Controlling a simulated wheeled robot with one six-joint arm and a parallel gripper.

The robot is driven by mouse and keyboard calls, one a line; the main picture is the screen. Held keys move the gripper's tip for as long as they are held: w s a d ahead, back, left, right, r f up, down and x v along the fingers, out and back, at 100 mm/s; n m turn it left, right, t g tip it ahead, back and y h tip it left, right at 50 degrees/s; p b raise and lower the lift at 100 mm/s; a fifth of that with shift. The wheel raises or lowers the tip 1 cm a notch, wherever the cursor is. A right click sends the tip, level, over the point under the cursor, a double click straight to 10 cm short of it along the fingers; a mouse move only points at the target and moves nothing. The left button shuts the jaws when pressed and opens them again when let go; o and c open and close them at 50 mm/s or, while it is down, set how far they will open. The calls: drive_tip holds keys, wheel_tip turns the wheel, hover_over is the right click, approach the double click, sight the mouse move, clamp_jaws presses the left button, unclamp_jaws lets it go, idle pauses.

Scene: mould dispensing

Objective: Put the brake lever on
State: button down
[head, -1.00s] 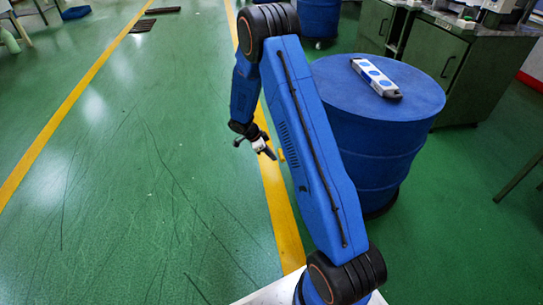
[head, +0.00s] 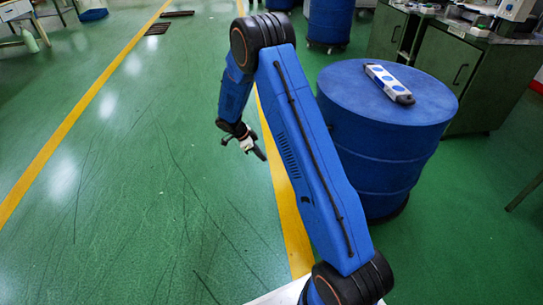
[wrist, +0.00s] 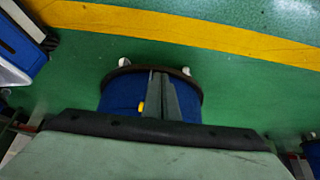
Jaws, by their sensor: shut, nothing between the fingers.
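My gripper (head: 257,149) hangs low over the green floor, left of the blue drum in the head view. Its fingers (wrist: 162,88) are shut and empty in the wrist view. A small yellow piece (wrist: 141,107) shows just left of the fingers, against a round blue body (wrist: 118,95) with a dark bottom ring and white casters. It may be the brake lever; I cannot tell which way it is set or whether the fingers touch it. In the head view no lever can be made out.
A large blue drum (head: 372,150) stands right of my arm, with a white and blue bar (head: 389,82) on top. Green cabinets (head: 445,70) stand behind it. Yellow lines (head: 75,112) mark the floor. The green floor at the left (head: 120,210) is clear.

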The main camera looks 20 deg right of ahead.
drive_tip(key=shift+w+a, duration=0.15)
drive_tip(key=shift+a, duration=0.45)
drive_tip(key=shift+w+a, duration=0.15)
drive_tip(key=shift+a, duration=0.4)
drive_tip(key=s+r+n+t+y, duration=0.1)
drive_tip(key=s+r+n, duration=0.2)
drive_tip(key=s+r, duration=0.5)
drive_tip(key=s+r+n+t+y, duration=0.1)
drive_tip(key=s+r+n, duration=0.25)
drive_tip(key=r, duration=0.75)
drive_tip(key=s+r+n+y, duration=0.1)
drive_tip(key=s+r+n, duration=0.2)
drive_tip(key=s+r, duration=0.5)
drive_tip(key=s+a+r+n+t+y, duration=0.1)
drive_tip(key=s+r+n, duration=0.2)
drive_tip(key=s, duration=0.5)
drive_tip(key=s+a+r+n+t+y, duration=0.1)
drive_tip(key=s+r+n+t, duration=0.1)
drive_tip(key=s, duration=0.7)
drive_tip(key=s+a+r+n+t, duration=0.1)
drive_tip(key=s+r+n, duration=0.3)
drive_tip(key=s, duration=0.5)
drive_tip(key=shift+s+r+n+y, duration=0.3)
drive_tip(key=shift+n+y, duration=0.1)
drive_tip(key=shift+n, duration=0.95)
drive_tip(key=shift+a, duration=0.1)
